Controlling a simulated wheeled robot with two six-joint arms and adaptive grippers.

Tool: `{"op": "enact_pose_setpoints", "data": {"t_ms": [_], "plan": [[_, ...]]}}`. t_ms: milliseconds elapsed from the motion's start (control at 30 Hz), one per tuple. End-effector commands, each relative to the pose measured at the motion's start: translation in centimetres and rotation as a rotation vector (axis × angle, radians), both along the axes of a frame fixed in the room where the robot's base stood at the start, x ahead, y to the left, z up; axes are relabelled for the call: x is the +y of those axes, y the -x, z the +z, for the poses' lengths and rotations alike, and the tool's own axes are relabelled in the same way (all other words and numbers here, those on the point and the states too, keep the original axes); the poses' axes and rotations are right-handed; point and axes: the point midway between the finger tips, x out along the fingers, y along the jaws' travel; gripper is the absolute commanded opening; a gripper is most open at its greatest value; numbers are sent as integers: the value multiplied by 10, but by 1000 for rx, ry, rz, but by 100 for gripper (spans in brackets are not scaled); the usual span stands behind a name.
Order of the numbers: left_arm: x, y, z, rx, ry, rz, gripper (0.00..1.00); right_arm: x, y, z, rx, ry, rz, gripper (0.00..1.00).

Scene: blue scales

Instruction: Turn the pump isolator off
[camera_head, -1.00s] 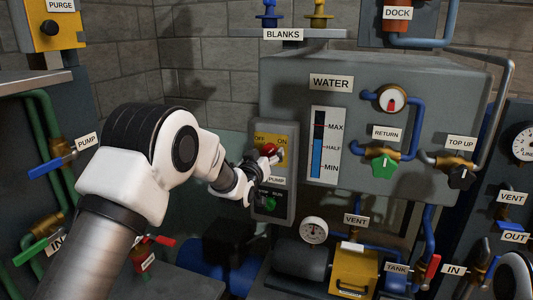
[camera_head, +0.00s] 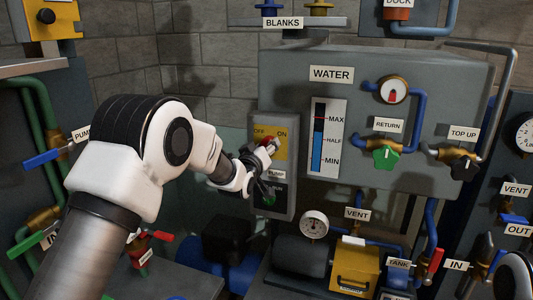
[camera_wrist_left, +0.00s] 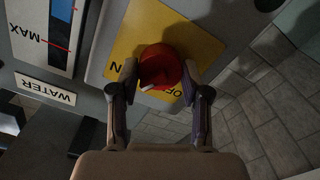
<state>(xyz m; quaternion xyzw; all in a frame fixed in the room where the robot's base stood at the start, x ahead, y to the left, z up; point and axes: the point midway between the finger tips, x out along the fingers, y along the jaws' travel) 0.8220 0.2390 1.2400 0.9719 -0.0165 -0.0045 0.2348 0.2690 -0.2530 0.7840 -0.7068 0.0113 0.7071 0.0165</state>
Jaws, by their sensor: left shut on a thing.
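The pump isolator is a grey box (camera_head: 288,201) with a yellow plate (camera_head: 281,152) marked OFF on the left and ON on the right. Its red knob (camera_head: 269,143) is partly hidden by my left gripper (camera_head: 266,152). In the left wrist view the red knob (camera_wrist_left: 160,66) sits between the two fingertips of the left gripper (camera_wrist_left: 160,78), which is shut on it. A white mark shows on the knob's near edge. The PUMP label (camera_head: 276,174) is just below the plate.
The grey WATER panel (camera_head: 440,98) adjoins the isolator on the right, with a level gauge (camera_head: 323,137) and a green RETURN knob (camera_head: 386,158). Below are a yellow box (camera_head: 354,271) and a round dial (camera_head: 314,225). A green-lit switch (camera_head: 269,200) sits under the gripper.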

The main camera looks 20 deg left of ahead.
Motion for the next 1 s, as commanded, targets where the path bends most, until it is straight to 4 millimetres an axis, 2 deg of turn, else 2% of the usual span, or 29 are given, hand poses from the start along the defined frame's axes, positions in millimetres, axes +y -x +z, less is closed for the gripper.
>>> {"op": "enact_pose_setpoints", "data": {"t_ms": [33, 300, 1000], "plan": [[0, 0, -3, -1, 41, 0, 12, 0, 0, -8, 0, 0, 0, 50], [1, 0, -3, 7, 298, 1, 12, 0, 0, -27, 0, 0, 0, 50], [1, 0, -2, 32, 958, 1, 12, 0, 0, -58, 0, 0, 0, 50]]}}
